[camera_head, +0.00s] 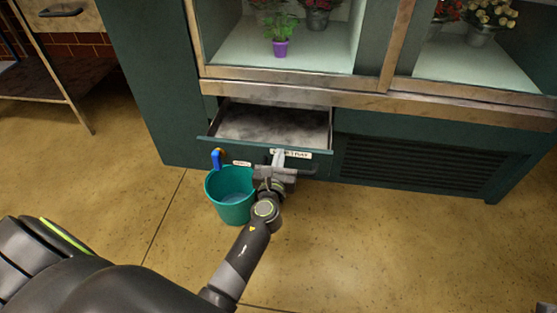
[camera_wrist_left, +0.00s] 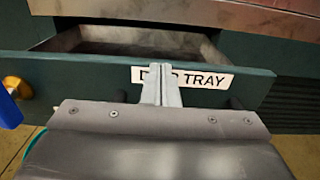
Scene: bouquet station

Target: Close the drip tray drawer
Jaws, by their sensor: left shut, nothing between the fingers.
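The drip tray drawer (camera_head: 270,124) stands pulled out of the dark green cabinet base, with its grey inside showing from above. Its green front also shows in the left wrist view (camera_wrist_left: 90,95), with a white label (camera_wrist_left: 205,77) whose first word is partly covered by my fingers. My left gripper (camera_head: 278,157) is shut and empty, in front of the drawer front at the label. In the left wrist view its fingertips (camera_wrist_left: 161,68) overlap the label; I cannot tell whether they touch it. My right gripper is not seen.
A teal bucket (camera_head: 231,196) with water stands on the floor below the drawer's left part, beside my gripper. A blue-handled tap (camera_head: 217,159) sticks out above it. A vent grille (camera_head: 420,165) is at right. Flowers stand in the case above. The front floor is open.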

